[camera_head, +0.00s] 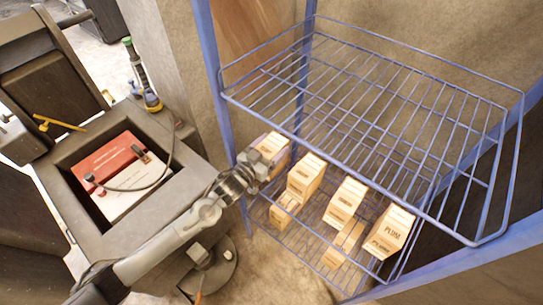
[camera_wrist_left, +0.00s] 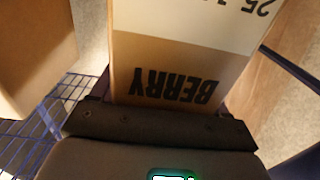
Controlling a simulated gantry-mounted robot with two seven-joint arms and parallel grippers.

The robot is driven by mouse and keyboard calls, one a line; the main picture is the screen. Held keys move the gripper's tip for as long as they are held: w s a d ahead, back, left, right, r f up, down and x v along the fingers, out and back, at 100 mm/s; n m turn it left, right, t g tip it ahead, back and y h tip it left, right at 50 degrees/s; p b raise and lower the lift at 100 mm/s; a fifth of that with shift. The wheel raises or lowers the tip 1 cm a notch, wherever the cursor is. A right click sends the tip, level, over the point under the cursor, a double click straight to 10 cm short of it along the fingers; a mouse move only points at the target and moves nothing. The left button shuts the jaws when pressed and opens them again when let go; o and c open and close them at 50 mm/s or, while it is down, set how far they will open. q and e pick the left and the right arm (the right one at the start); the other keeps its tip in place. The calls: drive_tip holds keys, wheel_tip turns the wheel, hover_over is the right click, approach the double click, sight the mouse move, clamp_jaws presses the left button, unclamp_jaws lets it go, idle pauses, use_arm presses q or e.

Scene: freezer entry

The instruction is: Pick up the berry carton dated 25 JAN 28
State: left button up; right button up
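A cream and tan carton (camera_wrist_left: 175,75) fills the middle of the left wrist view. It reads BERRY upside down, with "25" and part of a further date character above, cut off by the frame edge. In the head view this carton (camera_head: 271,147) is at the left end of a row on the lower wire shelf, partly covered by my left gripper (camera_head: 256,167). The gripper's dark front (camera_wrist_left: 160,125) is right up against the carton's near end. I cannot tell whether the fingers are closed on it. My right gripper is not in view.
Several similar cartons stand to the right, including one (camera_head: 306,176), another (camera_head: 345,201) and one marked PLUM (camera_head: 391,231). An upper wire shelf (camera_head: 370,110) hangs above them. A blue post (camera_head: 212,65) is beside my arm. A dark bin (camera_head: 85,232) with red and white boxes is left.

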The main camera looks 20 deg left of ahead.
use_arm(q)
drive_tip(key=c, duration=0.5)
drive_tip(key=shift+c, duration=0.6)
drive_tip(key=shift+r, duration=0.2)
